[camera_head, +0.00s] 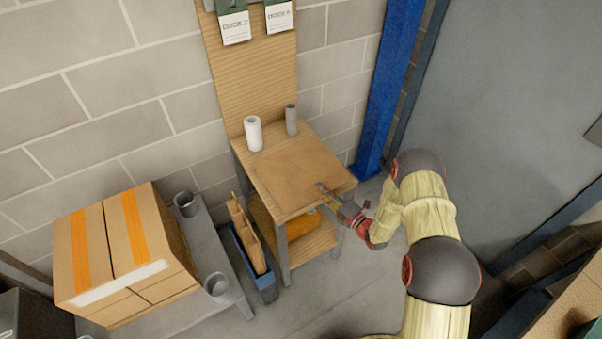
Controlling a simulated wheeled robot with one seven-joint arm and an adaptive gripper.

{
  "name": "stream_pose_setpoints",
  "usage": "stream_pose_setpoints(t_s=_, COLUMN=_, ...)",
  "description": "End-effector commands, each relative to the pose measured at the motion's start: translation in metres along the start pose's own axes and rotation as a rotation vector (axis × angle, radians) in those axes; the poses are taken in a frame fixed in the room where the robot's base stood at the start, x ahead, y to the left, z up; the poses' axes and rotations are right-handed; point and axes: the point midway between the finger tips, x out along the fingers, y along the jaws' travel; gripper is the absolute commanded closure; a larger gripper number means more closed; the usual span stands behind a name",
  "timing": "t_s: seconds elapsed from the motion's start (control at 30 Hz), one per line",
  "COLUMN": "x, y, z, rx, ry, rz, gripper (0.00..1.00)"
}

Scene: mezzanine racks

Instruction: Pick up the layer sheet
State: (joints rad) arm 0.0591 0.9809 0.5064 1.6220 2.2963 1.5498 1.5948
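A thin brown sheet (293,174), which looks like the layer sheet, lies flat on the small wooden table (252,167). Its colour is close to the wood, so its edges are hard to make out. My gripper (321,188) reaches in from the right, with its fingertips over the front right part of the table top, at or just above the sheet. The fingers are small and dark here. I cannot tell whether they are open, touching the sheet or shut on its edge.
A white roll (253,134) and a grey roll (291,120) stand at the table's back. An orange item (301,226) is on its lower shelf. Left are a blue bin (255,268) with cardboard pieces and a bench with a large carton (118,252). A blue post (388,90) stands behind right.

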Motion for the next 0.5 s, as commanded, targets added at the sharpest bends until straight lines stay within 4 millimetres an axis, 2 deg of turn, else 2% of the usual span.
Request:
stream_pose_setpoints(t_s=0.1, x=0.0105, y=-0.0009, z=-0.0002, rx=0.001, ry=0.0, rz=-0.001, gripper=0.9)
stream_pose_setpoints(t_s=0.3, x=0.011, y=0.0001, z=0.0003, rx=0.001, ry=-0.001, rz=-0.001, gripper=0.9)
stream_pose_setpoints(t_s=0.5, x=0.0108, y=0.0, z=0.0002, rx=0.001, ry=-0.001, rz=-0.001, gripper=1.0)
